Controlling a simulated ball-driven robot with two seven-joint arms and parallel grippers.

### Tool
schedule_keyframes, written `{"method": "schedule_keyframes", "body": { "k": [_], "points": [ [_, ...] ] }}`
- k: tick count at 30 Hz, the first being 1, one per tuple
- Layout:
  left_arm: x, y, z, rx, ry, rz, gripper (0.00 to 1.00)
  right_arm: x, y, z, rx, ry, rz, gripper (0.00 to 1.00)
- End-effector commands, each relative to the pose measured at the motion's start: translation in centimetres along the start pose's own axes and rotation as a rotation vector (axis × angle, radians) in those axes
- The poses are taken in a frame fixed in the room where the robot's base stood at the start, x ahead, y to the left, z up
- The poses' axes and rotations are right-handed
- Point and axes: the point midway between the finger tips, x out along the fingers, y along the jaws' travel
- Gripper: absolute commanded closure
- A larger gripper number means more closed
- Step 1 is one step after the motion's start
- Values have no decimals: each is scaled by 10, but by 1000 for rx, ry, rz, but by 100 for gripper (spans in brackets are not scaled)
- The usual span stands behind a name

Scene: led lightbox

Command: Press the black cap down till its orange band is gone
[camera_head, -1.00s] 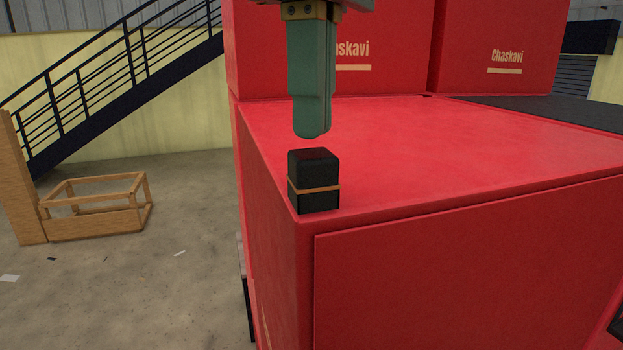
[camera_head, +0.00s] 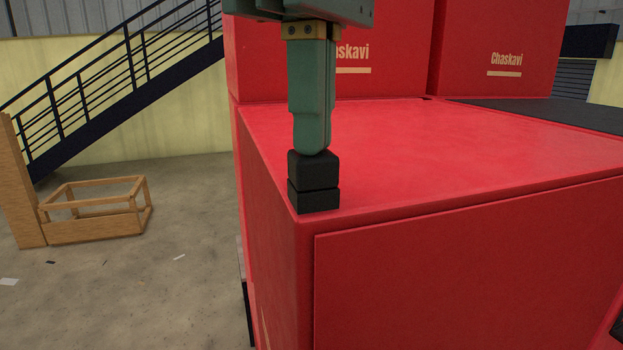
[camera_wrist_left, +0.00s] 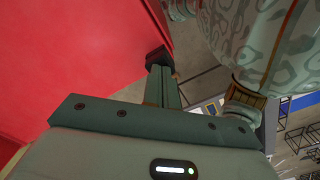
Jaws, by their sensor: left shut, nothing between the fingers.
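The black cap (camera_head: 314,170) sits on its black base (camera_head: 315,199) at the near left corner of the red box top (camera_head: 440,140). Only a thin dark seam shows between cap and base; no orange shows there. My left gripper (camera_head: 312,151) is shut and empty, pointing down, its fingertips at the cap's top and seemingly touching it. The left wrist view shows the shut fingers (camera_wrist_left: 160,72) reaching to the black block (camera_wrist_left: 157,56) near the edge of the red surface. My right gripper is not in view.
Two red boxes (camera_head: 495,45) marked "Chaskavi" stand at the back. The red top right of the cap is clear. A wooden frame (camera_head: 95,205) and a dark stair rail (camera_head: 110,85) are at the left, away from the box.

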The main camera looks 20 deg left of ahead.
Motion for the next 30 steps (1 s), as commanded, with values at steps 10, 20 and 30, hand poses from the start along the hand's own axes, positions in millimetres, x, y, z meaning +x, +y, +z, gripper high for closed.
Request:
{"method": "schedule_keyframes", "body": {
  "k": [10,20,30],
  "points": [
    [2,0,0,1,3,-4,100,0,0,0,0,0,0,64],
    [-22,0,0,-2,3,-1,100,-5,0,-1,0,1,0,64],
    [-29,0,0,0,1,-2,100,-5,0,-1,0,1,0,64]
  ]
}}
